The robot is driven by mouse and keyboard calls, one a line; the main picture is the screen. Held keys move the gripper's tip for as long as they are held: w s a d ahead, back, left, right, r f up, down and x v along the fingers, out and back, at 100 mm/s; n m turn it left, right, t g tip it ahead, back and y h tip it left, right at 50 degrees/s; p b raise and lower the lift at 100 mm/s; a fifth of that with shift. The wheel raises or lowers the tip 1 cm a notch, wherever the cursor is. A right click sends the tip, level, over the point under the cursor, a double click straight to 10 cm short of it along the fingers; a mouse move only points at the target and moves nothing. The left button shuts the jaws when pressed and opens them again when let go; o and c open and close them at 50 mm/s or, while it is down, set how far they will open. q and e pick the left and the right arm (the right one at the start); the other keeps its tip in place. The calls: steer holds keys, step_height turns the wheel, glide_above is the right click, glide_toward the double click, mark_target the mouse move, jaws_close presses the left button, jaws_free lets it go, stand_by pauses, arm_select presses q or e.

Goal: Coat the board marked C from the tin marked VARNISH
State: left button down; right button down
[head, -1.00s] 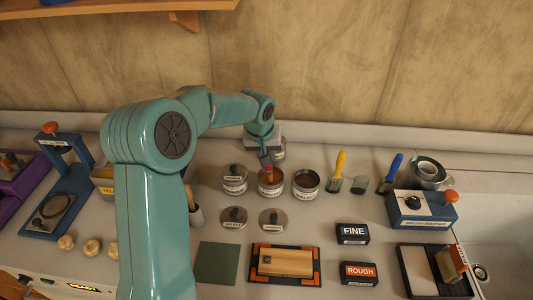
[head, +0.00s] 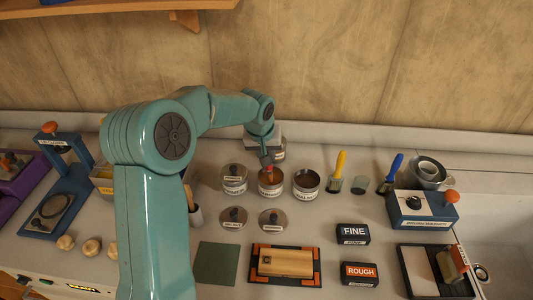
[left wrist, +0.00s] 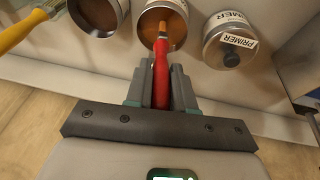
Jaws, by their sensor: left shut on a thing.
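My left gripper (head: 267,160) is shut on a red-handled brush (left wrist: 160,76), upright over the middle tin (head: 270,189). In the left wrist view the brush's tip reaches into this open tin (left wrist: 146,29), which holds amber liquid; how deep it dips I cannot tell. The tin's label is too small to read. A wooden board (head: 290,262) lies in an orange-and-black frame (head: 317,266) at the front; its dark mark is too small to read. My right gripper is not in view.
A closed PRIMER tin (left wrist: 225,38) and another open tin (head: 306,184) flank the middle tin. Two lids (head: 273,219) lie in front. Yellow (head: 341,163) and blue (head: 395,166) brushes stand to the right. FINE (head: 352,234) and ROUGH (head: 359,273) blocks lie right of the board.

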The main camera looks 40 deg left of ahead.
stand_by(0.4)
arm_select(q)
steer(key=shift+r+p, duration=2.35)
steer(key=shift+r, duration=1.2)
steer(key=shift+f, duration=0.1)
